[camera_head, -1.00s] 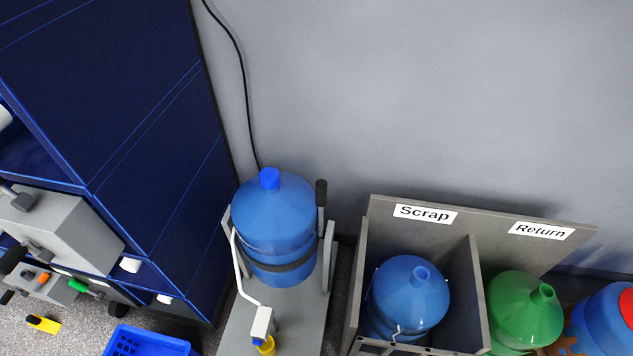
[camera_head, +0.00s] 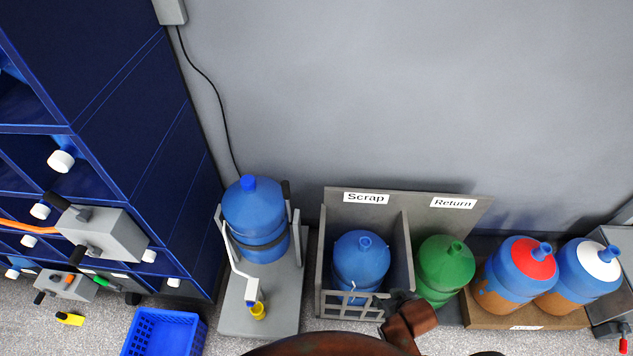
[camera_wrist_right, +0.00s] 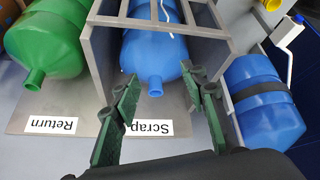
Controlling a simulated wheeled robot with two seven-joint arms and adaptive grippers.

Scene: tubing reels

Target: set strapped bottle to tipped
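The strapped bottle (camera_head: 254,212) is blue with a blue cap and sits upright in a grey tilting cradle (camera_head: 296,228) with a black strap around it. It also shows at the right of the right wrist view (camera_wrist_right: 262,108), with the strap (camera_wrist_right: 260,100) across it. My right gripper (camera_wrist_right: 160,82) is open and empty, its green fingers spread in front of the scrap bin. In the head view the right gripper (camera_head: 402,300) is dark and partly hidden by my arm, to the right of the strapped bottle and apart from it. My left gripper is out of view.
A bin marked Scrap (camera_head: 320,270) holds a blue bottle (camera_head: 360,258). A green bottle (camera_head: 446,265) stands under the Return sign. Bottles with red (camera_head: 520,262) and white tops (camera_head: 590,265) stand further right. A blue crate (camera_head: 160,335) and blue shelving (camera_head: 150,150) are left.

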